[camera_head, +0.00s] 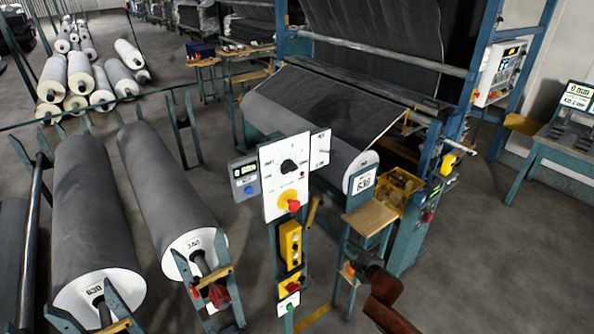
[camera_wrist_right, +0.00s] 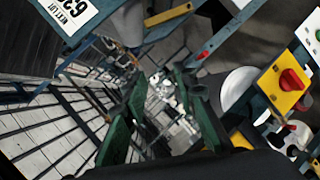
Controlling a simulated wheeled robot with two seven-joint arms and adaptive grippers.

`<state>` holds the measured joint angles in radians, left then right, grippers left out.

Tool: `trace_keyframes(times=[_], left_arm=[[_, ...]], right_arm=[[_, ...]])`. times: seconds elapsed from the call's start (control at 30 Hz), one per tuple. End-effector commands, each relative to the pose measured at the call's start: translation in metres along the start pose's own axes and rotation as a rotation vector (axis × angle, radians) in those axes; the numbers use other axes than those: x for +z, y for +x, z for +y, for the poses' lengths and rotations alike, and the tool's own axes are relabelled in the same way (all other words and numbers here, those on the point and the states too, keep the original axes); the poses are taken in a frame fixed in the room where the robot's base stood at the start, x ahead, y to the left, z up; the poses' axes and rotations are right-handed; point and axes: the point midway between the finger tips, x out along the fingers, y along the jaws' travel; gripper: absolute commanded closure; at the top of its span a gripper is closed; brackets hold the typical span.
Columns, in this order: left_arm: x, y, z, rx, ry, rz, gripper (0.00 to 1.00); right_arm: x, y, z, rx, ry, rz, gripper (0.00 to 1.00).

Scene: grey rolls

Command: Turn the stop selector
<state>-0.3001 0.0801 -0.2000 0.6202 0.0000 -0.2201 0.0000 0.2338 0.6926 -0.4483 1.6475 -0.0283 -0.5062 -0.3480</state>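A white control panel (camera_head: 270,195) stands on a post in the middle of the head view. It carries a black rotary knob (camera_head: 289,166) and, below it, a red knob (camera_head: 293,205) on a yellow round plate. The small lettering is too blurred to read, so I cannot tell which knob is the stop selector. My right gripper (camera_head: 362,266) is right of the post and below the panel, apart from both knobs. In the right wrist view its green fingers (camera_wrist_right: 165,110) are spread with nothing held between them. A red knob on a yellow plate (camera_wrist_right: 291,82) shows at that view's right edge. My left gripper is out of view.
A yellow button box (camera_head: 290,245) and a lower red switch (camera_head: 291,284) sit on the same post. A small wooden-topped stand (camera_head: 370,218) is close to my right gripper. Large grey rolls (camera_head: 165,185) lie at the left; a roll machine (camera_head: 330,105) stands behind. Floor is clear at lower right.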

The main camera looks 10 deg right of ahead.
Motion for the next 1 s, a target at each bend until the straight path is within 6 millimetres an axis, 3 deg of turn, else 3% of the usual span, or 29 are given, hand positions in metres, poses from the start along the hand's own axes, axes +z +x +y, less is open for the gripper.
trace_keyframes(times=[0.03,0.1,0.2,0.3,0.4,0.5,0.6,1.0], left_arm=[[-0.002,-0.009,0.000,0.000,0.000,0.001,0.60],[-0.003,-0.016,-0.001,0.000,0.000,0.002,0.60],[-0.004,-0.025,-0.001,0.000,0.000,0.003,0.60],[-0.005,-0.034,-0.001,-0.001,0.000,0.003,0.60],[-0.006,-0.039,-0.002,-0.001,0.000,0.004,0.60],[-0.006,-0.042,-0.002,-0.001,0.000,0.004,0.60],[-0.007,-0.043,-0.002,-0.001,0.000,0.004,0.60],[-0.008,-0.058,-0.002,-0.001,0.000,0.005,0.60]], right_arm=[[-0.042,-0.015,0.051,0.048,-0.076,0.056,0.74],[-0.093,-0.037,0.103,0.105,-0.175,0.121,0.74],[-0.166,-0.080,0.164,0.184,-0.318,0.209,0.74],[-0.226,-0.127,0.206,0.253,-0.447,0.282,0.74],[-0.268,-0.166,0.229,0.304,-0.543,0.333,0.74],[-0.292,-0.190,0.238,0.333,-0.602,0.362,0.74],[-0.302,-0.198,0.243,0.346,-0.625,0.374,0.74],[-0.328,-0.150,0.255,0.348,-0.623,0.376,0.74]])
